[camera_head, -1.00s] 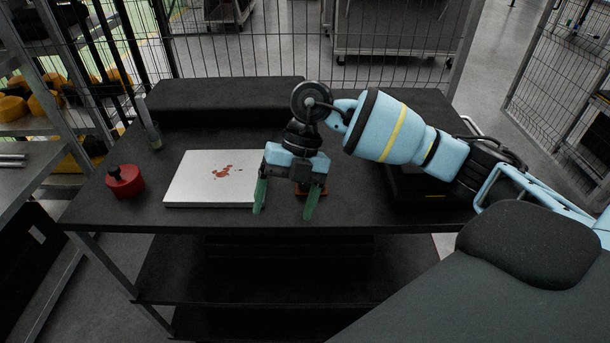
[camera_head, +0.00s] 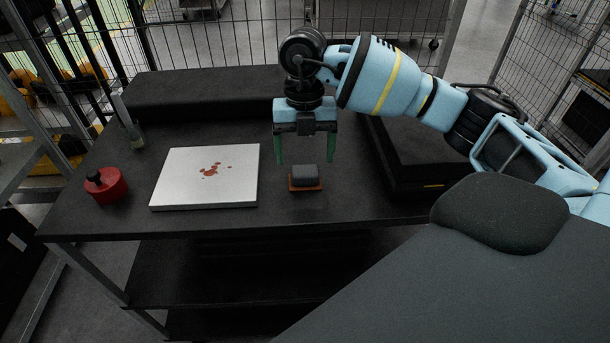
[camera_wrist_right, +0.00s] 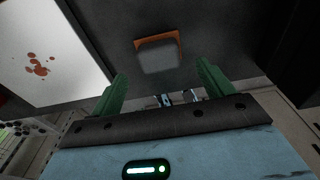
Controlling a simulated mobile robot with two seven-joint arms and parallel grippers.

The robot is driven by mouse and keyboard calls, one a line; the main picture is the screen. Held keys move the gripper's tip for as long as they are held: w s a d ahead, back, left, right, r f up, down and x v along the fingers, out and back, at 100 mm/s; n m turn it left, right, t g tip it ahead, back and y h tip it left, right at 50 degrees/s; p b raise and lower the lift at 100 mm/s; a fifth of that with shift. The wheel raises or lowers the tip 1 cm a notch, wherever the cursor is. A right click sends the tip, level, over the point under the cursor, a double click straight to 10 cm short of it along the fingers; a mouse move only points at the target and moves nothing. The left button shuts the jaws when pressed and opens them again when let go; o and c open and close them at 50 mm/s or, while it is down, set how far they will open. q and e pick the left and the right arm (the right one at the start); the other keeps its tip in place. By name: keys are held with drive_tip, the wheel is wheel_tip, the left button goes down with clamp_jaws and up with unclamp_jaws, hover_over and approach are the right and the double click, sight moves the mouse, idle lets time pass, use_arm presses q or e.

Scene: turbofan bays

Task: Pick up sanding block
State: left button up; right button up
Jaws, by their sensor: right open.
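The sanding block (camera_head: 305,174) is a small dark grey block with an orange-brown base, lying on the black table (camera_head: 330,208) right of a metal plate. It also shows in the right wrist view (camera_wrist_right: 159,58), ahead of and between the fingertips. My right gripper (camera_head: 306,160) has green fingers, which point down and are open and empty. In the head view it hangs above and slightly behind the block, apart from it. The right wrist view shows both fingers (camera_wrist_right: 161,75) spread wider than the block. My left gripper is not in view.
A silvery plate with reddish-brown spots (camera_head: 207,192) lies left of the block. A long black box (camera_head: 210,92) lines the back; a black case (camera_head: 415,170) is at the right.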

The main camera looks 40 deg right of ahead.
sight(305, 169)
drive_tip(key=shift+s+a+f, duration=0.1)
drive_tip(key=shift+f, duration=1.2)
drive_tip(key=shift+s+f, duration=0.1)
drive_tip(key=shift+f, duration=1.15)
drive_tip(key=c, duration=1.1)
